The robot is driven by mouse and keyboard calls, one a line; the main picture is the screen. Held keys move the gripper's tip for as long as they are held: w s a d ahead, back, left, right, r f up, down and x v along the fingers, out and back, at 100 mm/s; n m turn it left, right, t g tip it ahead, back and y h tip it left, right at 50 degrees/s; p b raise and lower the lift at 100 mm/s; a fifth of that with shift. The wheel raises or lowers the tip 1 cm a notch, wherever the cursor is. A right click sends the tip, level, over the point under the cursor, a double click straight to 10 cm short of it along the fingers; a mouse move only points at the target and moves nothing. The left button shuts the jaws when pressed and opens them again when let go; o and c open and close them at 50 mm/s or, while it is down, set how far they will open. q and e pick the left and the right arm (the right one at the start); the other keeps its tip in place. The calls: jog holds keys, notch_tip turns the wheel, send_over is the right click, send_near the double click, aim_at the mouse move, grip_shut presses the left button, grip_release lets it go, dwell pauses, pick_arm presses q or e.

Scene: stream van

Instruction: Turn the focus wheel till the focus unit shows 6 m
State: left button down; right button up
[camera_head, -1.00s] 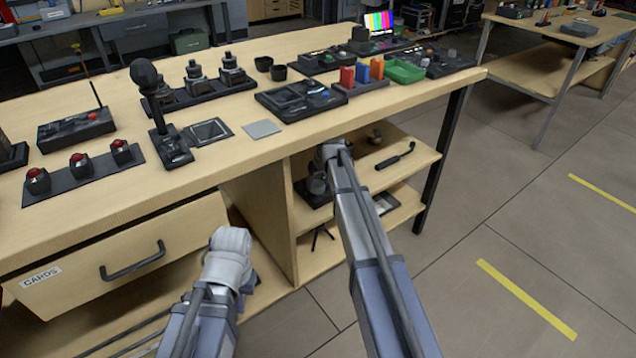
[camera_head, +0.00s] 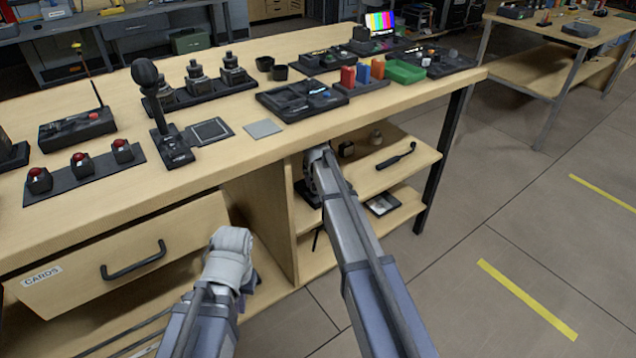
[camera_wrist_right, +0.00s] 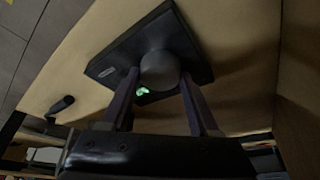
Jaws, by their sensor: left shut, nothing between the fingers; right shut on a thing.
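The focus unit is a dark square block (camera_wrist_right: 195,42) on the wooden shelf under the table top, seen in the right wrist view. Its round dark focus wheel (camera_wrist_right: 160,68) sits between the fingers of my right gripper (camera_wrist_right: 159,78), which is shut on it. A small green readout (camera_wrist_right: 142,91) glows beside the wheel, partly covered; its figures are too small to read. In the head view only a dark edge of the unit (camera_head: 307,196) shows behind my right arm. My left gripper (camera_head: 231,243) is shut and empty in front of the drawer, its fingers hardly visible.
The table top (camera_head: 230,160) above the shelf carries a joystick (camera_head: 147,85), red buttons and several panels. A vertical wooden panel (camera_head: 262,215) bounds the shelf on the left. A black handle-like tool (camera_head: 396,156) lies on the shelf to the right. The floor at right is clear.

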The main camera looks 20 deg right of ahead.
dwell(0.4)
jog(key=o, duration=1.4)
